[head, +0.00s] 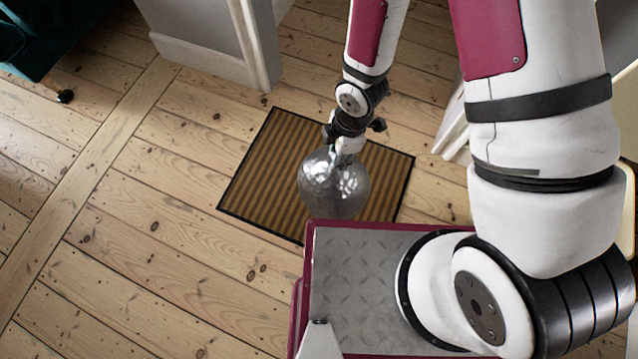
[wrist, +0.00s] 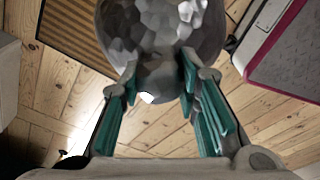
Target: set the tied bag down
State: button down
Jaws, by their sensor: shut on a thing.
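The tied bag (head: 335,188) is a shiny grey, rounded, crumpled-looking bag. In the head view it hangs below my gripper (head: 347,148), in front of the brown striped mat. I cannot tell its exact height over the floor. In the wrist view the bag (wrist: 160,32) fills the top middle, beyond the teal-padded fingers of my gripper (wrist: 160,88). The fingers are shut on the top of the bag; the exact grip point is partly hidden.
The striped doormat (head: 262,170) with a black border lies on the floorboards. Grey-white furniture or a door frame (head: 215,45) stands behind it. A dark teal piece on a castor (head: 40,40) is at upper left. The floor at left (head: 130,240) is clear.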

aim_at(329, 192)
jog(key=s+f+n, duration=0.2)
jog(key=s+a+f+n+b, duration=0.1)
jog(key=s+f+n, duration=0.2)
jog(key=s+f, duration=0.1)
jog(key=f, duration=0.1)
jog(key=shift+s+a+n+g, duration=0.2)
jog(key=shift+s+n+g, duration=0.1)
jog(key=shift+s+n, duration=0.1)
jog(key=shift+w+f, duration=0.2)
jog(key=shift+w, duration=0.35)
jog(key=w, duration=0.5)
jog(key=w+f+b, duration=0.1)
jog(key=w, duration=0.3)
jog(key=w+b, duration=0.1)
jog(key=w, duration=0.4)
jog(key=shift+w+a+f, duration=0.15)
jog(key=shift+w+a, duration=0.2)
jog(key=shift+f+b, duration=1.15)
jog(key=shift+f, duration=0.6)
jog(key=c, duration=1.2)
grip_release()
jog(key=shift+f, duration=0.1)
notch_tip(329, 192, up, 12)
jog(key=w+d+p, duration=0.1)
jog(key=p, duration=0.3)
jog(key=shift+p, duration=0.35)
